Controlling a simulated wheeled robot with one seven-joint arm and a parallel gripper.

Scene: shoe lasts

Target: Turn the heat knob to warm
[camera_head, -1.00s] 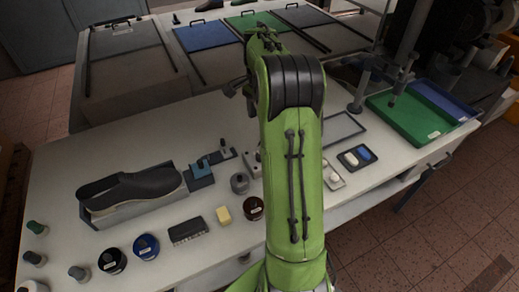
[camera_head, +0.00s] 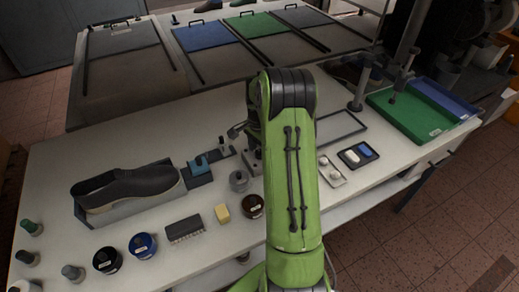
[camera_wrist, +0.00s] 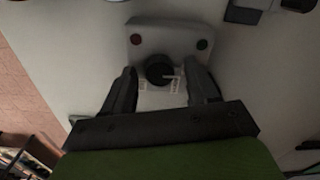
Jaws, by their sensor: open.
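The heat knob (camera_wrist: 159,69) is a round black dial with a white pointer mark, on a light grey control box (camera_wrist: 146,38). In the wrist view the pointer points to the right of the picture. Small printed labels sit beside the knob, too blurred to read. My gripper (camera_wrist: 163,76) is open, with one dark finger on each side of the knob. I cannot tell whether the fingers touch it. In the head view the box (camera_head: 251,161) shows only as a sliver, and my green arm hides the knob and my fingertips.
The box also carries a red button (camera_wrist: 136,39) and a dark button (camera_wrist: 202,44).

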